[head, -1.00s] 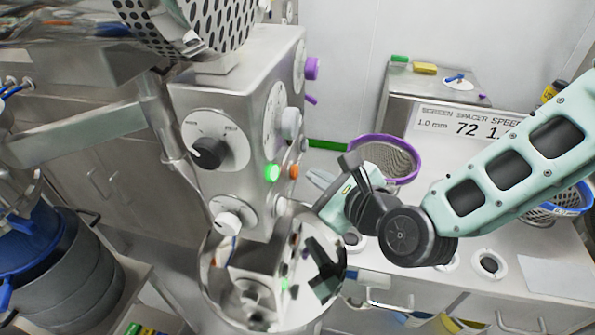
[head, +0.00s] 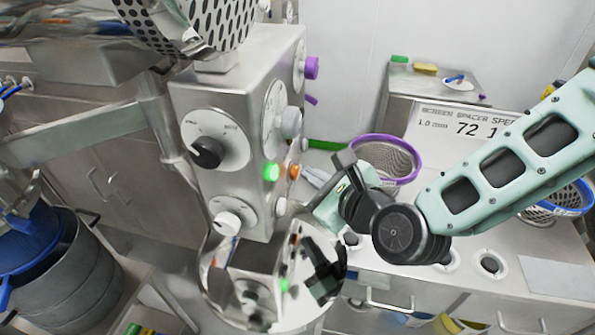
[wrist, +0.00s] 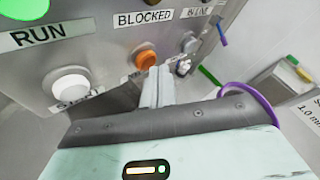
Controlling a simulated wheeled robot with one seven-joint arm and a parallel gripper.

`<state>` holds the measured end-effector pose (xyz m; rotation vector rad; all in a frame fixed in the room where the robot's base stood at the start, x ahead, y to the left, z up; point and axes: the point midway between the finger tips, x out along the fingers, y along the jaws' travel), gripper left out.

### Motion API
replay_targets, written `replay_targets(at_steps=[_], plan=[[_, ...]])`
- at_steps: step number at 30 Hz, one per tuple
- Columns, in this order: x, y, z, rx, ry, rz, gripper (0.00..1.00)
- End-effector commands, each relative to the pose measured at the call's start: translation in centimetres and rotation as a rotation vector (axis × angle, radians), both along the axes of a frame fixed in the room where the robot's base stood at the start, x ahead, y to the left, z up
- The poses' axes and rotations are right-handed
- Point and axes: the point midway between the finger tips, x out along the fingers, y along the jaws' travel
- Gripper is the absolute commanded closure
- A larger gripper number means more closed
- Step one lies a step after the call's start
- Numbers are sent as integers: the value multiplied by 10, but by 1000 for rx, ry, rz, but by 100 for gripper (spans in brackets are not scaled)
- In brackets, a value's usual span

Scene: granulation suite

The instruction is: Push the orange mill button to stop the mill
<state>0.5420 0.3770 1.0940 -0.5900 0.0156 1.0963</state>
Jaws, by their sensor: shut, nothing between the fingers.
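The orange mill button (head: 294,171) is on the right side face of the steel mill housing, right of a lit green button (head: 271,172). In the wrist view the orange button (wrist: 145,58) shows below the "BLOCKED" label. My gripper (head: 309,173) is shut and empty, just right of the orange button. In the wrist view my shut fingertips (wrist: 159,72) are just below and right of the button, very close to it. I cannot tell whether they touch it. The button's face is partly seen.
A white button (wrist: 70,85) with a partly hidden label and the green button above the "RUN" label (wrist: 38,35) are to the left. Small knobs (wrist: 187,42) are to the right. A purple-rimmed sieve basket (head: 386,158) stands on the bench behind my gripper.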

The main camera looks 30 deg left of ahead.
Motion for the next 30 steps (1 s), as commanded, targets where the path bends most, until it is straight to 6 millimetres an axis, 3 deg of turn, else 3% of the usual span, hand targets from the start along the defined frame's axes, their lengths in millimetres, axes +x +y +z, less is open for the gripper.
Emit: replay_targets(at_steps=[30], plan=[[-2, 10, 0, 1, 0, 0, 100]])
